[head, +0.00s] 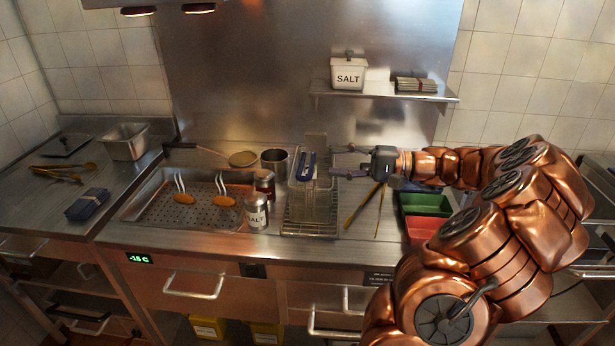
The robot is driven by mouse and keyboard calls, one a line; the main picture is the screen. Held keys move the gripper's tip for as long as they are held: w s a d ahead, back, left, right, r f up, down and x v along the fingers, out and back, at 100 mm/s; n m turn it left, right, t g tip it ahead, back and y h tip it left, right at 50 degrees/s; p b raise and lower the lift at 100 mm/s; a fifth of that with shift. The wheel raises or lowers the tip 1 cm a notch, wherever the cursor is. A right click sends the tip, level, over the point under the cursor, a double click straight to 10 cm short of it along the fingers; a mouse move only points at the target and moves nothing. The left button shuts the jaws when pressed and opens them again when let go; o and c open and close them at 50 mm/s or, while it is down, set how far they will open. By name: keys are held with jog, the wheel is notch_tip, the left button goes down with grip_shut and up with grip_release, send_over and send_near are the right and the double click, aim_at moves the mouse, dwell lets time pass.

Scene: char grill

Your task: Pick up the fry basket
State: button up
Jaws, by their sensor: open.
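The fry basket (311,205) is a long wire-mesh basket on the steel counter, right of the middle of the perforated tray. A dark blue handle (306,168) shows at its far end. My gripper (334,162) is just right of this handle, with its fingers pointing left toward it. The fingers are apart, and nothing shows between them. The gripper appears close to the handle but not around it. Whether a fingertip touches the handle is too small to tell.
A salt shaker (257,211), a dark-lidded jar (264,183) and a metal pot (275,160) stand left of the basket. Tongs (361,206) lie to its right, before green (426,204) and red (424,228) bins. A shelf (380,93) hangs above.

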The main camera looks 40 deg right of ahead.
aim_at(313, 156)
jog(key=p+x, duration=0.1)
jog(key=x, duration=0.2)
jog(key=p+x, duration=0.2)
jog(key=x, duration=0.1)
jog(key=shift+w+d, duration=0.15)
jog(key=shift+w, duration=0.15)
jog(key=shift+c, duration=0.4)
grip_shut()
